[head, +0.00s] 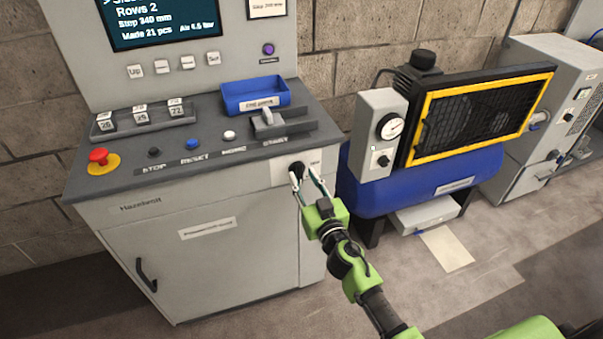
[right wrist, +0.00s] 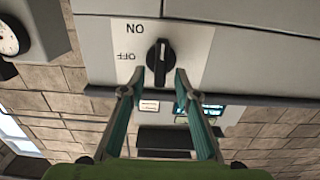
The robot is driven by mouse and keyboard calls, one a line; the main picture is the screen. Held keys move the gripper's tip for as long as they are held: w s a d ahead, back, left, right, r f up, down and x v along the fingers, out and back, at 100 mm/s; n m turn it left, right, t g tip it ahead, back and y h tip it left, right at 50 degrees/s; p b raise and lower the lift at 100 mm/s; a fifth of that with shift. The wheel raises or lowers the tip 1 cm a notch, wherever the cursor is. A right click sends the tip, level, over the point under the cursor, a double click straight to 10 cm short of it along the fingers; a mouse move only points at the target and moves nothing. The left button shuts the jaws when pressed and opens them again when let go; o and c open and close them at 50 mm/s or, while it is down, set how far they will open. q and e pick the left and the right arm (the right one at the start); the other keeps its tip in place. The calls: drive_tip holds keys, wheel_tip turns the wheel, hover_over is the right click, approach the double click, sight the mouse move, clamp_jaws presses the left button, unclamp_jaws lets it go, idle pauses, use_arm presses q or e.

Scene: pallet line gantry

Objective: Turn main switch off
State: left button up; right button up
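The main switch (head: 297,168) is a black rotary knob on a white plate at the right end of the console front. In the right wrist view the knob (right wrist: 160,62) stands upright in the picture, with a pale mark at its upper end. The labels ON and OFF appear upside down beside it, ON above and OFF to the left. My right gripper (head: 308,180) is at the switch. Its two fingers (right wrist: 160,80) are apart, one on each side of the knob's lower end, with gaps visible; contact is not clear. My left gripper is not in view.
The grey console (head: 215,240) carries a red emergency stop (head: 98,156), several buttons and a blue tray (head: 255,96). To the right stands a blue compressor tank (head: 420,185) with a gauge box (head: 380,140) and yellow-framed guard. The floor before the console is clear.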

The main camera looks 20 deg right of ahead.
drive_tip(key=shift+w+a, duration=0.1)
drive_tip(key=shift+w, duration=1)
clamp_jaws()
